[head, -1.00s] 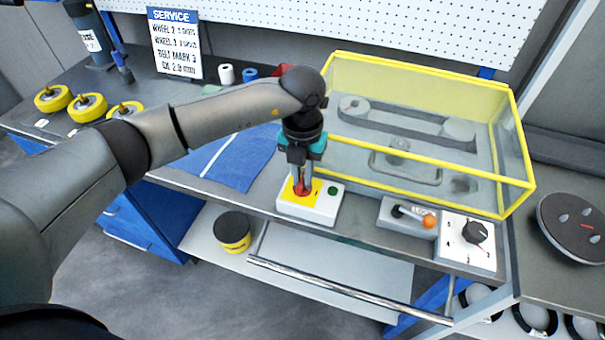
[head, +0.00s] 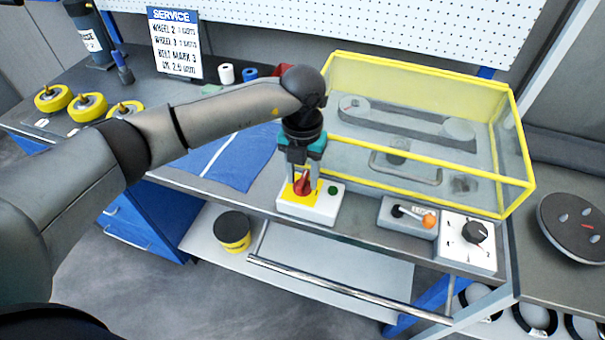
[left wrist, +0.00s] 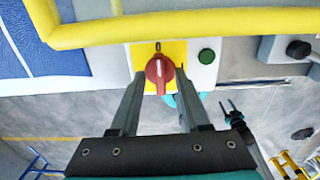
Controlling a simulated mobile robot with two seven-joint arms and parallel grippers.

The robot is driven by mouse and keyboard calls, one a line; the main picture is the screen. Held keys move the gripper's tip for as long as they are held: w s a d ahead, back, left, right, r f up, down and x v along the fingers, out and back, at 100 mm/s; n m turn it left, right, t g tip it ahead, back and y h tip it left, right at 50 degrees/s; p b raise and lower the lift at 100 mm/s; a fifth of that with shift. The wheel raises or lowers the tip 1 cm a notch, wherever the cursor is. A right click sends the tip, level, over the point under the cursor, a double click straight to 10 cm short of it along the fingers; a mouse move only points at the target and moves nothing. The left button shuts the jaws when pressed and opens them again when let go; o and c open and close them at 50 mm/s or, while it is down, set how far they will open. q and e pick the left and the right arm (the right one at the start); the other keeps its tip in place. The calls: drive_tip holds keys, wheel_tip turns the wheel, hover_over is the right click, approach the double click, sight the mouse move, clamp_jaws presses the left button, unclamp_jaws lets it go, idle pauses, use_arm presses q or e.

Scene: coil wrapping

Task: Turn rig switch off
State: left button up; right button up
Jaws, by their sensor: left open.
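The rig switch is a red rotary knob (head: 302,186) on a yellow plate, set on a white box (head: 322,208) at the bench's front edge. My left gripper (head: 303,190) points down over it, open, with one finger on each side of the knob. In the left wrist view the red knob (left wrist: 159,73) lies between the fingertips, its grip in line with a "0" mark above it. Whether the fingers touch it is unclear. A small dark pronged shape with teal, seemingly my right gripper (left wrist: 228,106), shows farther off in the left wrist view; its opening is too small to judge.
A green button (head: 333,190) sits beside the knob. A yellow-framed clear guard (head: 430,172) stands behind, over a belt. To the right are an orange-tipped lever (head: 429,221) and a black dial (head: 475,232). A blue mat (head: 232,160) lies left.

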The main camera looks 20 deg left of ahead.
sight(303, 179)
use_arm(q)
drive_tip(key=shift+r, duration=0.1)
wheel_tip(303, 179, up, 15)
idle(0.4)
